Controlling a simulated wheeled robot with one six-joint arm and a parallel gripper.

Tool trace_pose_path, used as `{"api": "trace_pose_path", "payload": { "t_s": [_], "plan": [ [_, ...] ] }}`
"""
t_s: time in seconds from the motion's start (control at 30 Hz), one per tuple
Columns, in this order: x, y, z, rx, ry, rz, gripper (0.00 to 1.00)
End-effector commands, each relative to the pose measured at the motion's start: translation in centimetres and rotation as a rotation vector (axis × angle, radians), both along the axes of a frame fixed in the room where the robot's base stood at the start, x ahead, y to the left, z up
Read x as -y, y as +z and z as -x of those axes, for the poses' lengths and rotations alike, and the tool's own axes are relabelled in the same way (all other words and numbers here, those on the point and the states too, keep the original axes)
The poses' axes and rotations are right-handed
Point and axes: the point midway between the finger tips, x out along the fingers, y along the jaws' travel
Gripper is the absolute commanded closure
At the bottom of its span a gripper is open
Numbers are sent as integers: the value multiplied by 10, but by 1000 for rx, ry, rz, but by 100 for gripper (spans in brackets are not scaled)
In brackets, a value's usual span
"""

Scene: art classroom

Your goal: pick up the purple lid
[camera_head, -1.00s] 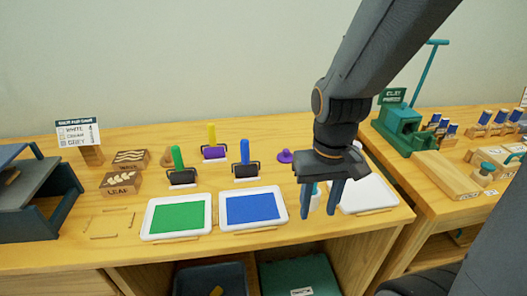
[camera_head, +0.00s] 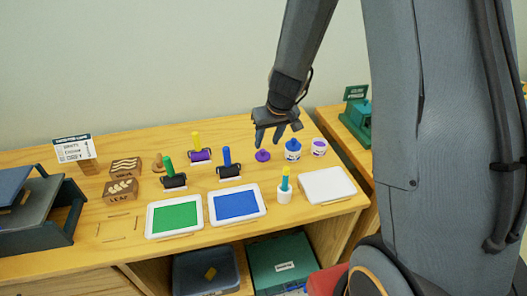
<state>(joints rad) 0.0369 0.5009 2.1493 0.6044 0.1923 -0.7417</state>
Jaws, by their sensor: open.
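The purple lid (camera_head: 263,156) is a small round disc with a knob, lying on the wooden table near the back, right of the rollers. My gripper (camera_head: 269,139) hangs just above and slightly right of the lid, fingers pointing down. The fingers are apart and hold nothing. I cannot tell exactly how far above the lid the fingertips are. A white jar with a blue top (camera_head: 293,150) and a white jar with a purple label (camera_head: 319,147) stand close to the right of the lid.
Nearby are a blank white tray (camera_head: 326,186), a blue tray (camera_head: 237,204), a green tray (camera_head: 175,216) and a blue-handled roller (camera_head: 228,168). Bare table surrounds the lid's left and front.

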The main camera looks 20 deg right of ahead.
Motion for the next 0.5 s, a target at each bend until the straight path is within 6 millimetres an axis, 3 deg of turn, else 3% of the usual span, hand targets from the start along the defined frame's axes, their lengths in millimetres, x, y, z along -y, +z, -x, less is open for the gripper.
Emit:
{"api": "trace_pose_path", "payload": {
  "t_s": [0.1,0.2,0.5],
  "plan": [
    [8,-16,-28,27,9,19,60],
    [14,-26,-43,43,14,34,60],
    [16,-54,-61,55,20,47,60]
  ]
}}
